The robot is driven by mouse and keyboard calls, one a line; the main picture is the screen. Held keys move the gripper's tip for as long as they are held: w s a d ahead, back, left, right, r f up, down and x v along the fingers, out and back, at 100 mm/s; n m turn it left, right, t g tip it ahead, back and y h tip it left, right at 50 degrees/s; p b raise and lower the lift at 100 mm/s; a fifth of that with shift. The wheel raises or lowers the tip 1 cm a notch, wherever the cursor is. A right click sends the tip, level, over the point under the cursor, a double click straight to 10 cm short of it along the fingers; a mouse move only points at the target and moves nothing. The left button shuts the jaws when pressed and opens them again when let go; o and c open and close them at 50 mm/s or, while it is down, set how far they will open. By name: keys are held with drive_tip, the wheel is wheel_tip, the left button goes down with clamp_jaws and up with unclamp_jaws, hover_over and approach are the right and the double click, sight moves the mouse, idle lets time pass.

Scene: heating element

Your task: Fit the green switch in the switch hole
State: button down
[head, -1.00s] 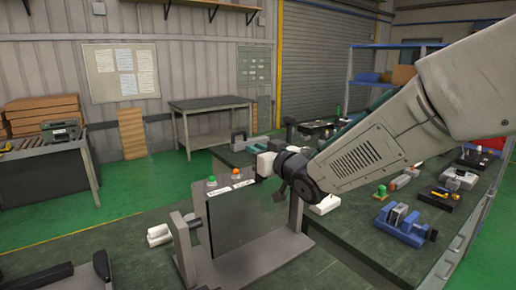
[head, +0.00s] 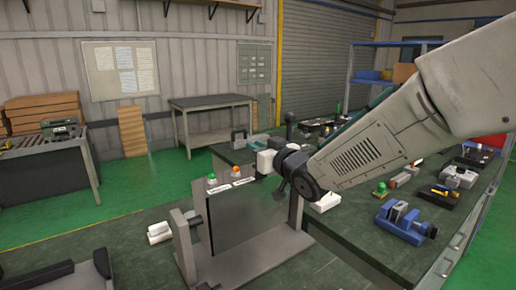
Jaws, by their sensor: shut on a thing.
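A grey panel (head: 235,225) is held in a stand. Near its top edge are a green round piece (head: 212,179) and an orange round piece (head: 236,171), each above a white label. My gripper (head: 265,161) is at the panel's upper right. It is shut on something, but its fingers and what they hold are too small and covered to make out. A green-topped piece (head: 381,188) stands on the bench at right; I cannot tell which green piece is the switch. No empty switch hole can be made out.
A blue vise (head: 404,221) and several tools lie on the green-topped bench (head: 365,240) at right. A white block (head: 324,203) lies right of the stand. Another white piece (head: 159,232) lies left of it.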

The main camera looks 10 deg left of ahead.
drive_tip(key=shift+f, duration=1.55)
drive_tip(key=c, duration=1.3)
unclamp_jaws()
drive_tip(key=shift+s, duration=0.1)
drive_tip(key=v, duration=0.7)
drive_tip(key=shift+s+d, duration=0.15)
drive_tip(key=shift+d, duration=0.15)
drive_tip(key=shift+r, duration=0.1)
